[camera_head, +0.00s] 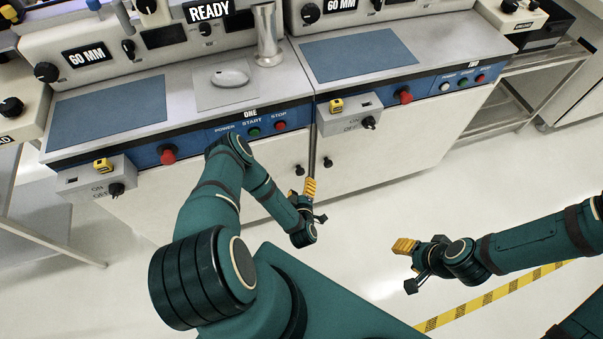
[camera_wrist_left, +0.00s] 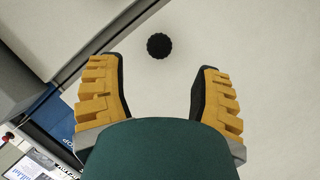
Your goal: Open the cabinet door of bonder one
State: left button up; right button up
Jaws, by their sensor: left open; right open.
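Bonder one, labelled ONE (camera_head: 250,113), is the left machine. Its white cabinet door (camera_head: 283,152) looks closed, with a small black knob (camera_head: 300,170) near its right edge. My left arm covers part of the door. My left gripper (camera_head: 311,186) is open beside the knob. In the left wrist view the round black knob (camera_wrist_left: 158,46) shows beyond and between the spread yellow fingers (camera_wrist_left: 160,95), with nothing gripped. My right gripper (camera_head: 404,246) is open and empty above the floor at the right.
Bonder two's closed door (camera_head: 400,135) adjoins on the right with its own knob (camera_head: 328,162). Grey switch boxes (camera_head: 349,114) jut out under both worktops. Red buttons (camera_head: 168,154) stick out from the blue panels. The floor in front is free, with a yellow-black stripe (camera_head: 490,296).

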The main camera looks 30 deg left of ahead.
aim_at(301, 174)
pick_arm(q)
jog(key=b+x, duration=0.1)
jog(key=x, duration=0.7)
jog(key=shift+b, duration=0.4)
grip_shut()
